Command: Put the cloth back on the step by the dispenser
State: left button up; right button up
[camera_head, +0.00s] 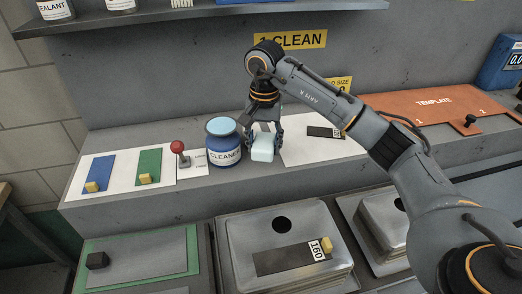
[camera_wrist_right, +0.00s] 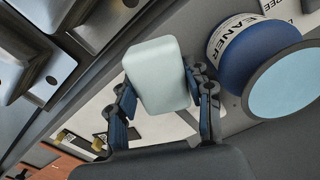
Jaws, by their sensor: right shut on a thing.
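The pale blue-white cloth (camera_head: 263,149) is a small folded block just right of the blue CLEANER dispenser (camera_head: 224,148) on the grey step (camera_head: 130,200). My right gripper (camera_head: 264,137) points down and is shut on the cloth. In the right wrist view the cloth (camera_wrist_right: 158,75) sits between the two fingers of the right gripper (camera_wrist_right: 163,95). The dispenser (camera_wrist_right: 250,55) is close beside it there. I cannot tell whether the cloth touches the step. My left gripper is not in view.
A red-knobbed lever (camera_head: 179,152) and blue and green cards (camera_head: 149,163) lie left of the dispenser. A white sheet with a dark strip (camera_head: 325,132) lies to the right. A shelf hangs above.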

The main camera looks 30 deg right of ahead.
jog(key=shift+w+d+f, duration=0.25)
jog(key=shift+w+f, duration=0.5)
jog(key=shift+f, duration=0.2)
notch_tip(320, 180, down, 3)
jog(key=shift+w+p, duration=0.1)
jog(key=shift+p, duration=1.05)
jog(key=shift+f, duration=0.25)
jog(key=o, duration=0.7)
jog(key=shift+f+b, duration=0.1)
jog(key=shift+b, duration=0.25)
jog(key=o, duration=0.4)
